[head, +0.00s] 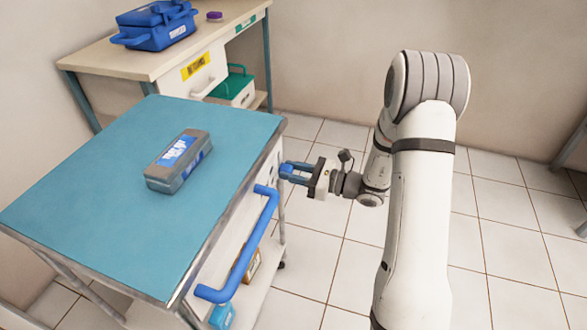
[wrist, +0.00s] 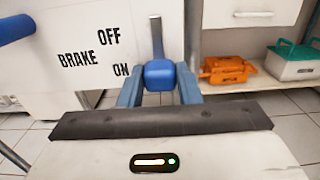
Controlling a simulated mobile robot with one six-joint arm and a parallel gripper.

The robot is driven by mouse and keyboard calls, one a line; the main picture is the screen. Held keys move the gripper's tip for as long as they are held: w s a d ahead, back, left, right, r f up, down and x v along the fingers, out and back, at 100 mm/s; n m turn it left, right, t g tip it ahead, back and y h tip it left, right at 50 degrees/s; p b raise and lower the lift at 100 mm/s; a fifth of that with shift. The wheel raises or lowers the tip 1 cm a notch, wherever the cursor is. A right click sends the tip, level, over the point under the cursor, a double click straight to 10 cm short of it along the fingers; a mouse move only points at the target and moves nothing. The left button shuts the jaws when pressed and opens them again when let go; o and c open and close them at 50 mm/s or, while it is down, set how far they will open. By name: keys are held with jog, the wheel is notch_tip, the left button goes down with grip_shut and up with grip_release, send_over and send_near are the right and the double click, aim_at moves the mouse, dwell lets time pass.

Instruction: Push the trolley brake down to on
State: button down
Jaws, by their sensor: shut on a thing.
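The trolley (head: 90,210) has a blue top and stands at the left in the head view. Its side panel carries the black words BRAKE, OFF and ON in the wrist view. The brake lever (wrist: 157,60) is a grey bar with a blue knob (wrist: 159,75) at its lower end, just right of the ON mark. My gripper (wrist: 160,92) is shut on the blue knob, with one blue finger on each side. In the head view my gripper (head: 287,172) is at the trolley's right side, and the lever is hidden there.
A blue trolley handle (head: 262,235) is near my gripper; its end shows at upper left in the wrist view. A grey box (head: 180,160) lies on the trolley. Behind stands a bench (head: 115,58) with a blue bag (head: 158,27).

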jog(key=c, duration=1.3)
grip_release()
jog(key=shift+s+f, duration=0.1)
jog(key=shift+f, duration=0.2)
jog(key=shift+c, duration=0.2)
jog(key=o, duration=0.3)
jog(key=shift+r, duration=0.15)
jog(key=p+v, duration=0.1)
jog(key=v, duration=0.6)
jog(key=shift+d+p, duration=0.35)
jog(key=shift+s, duration=0.1)
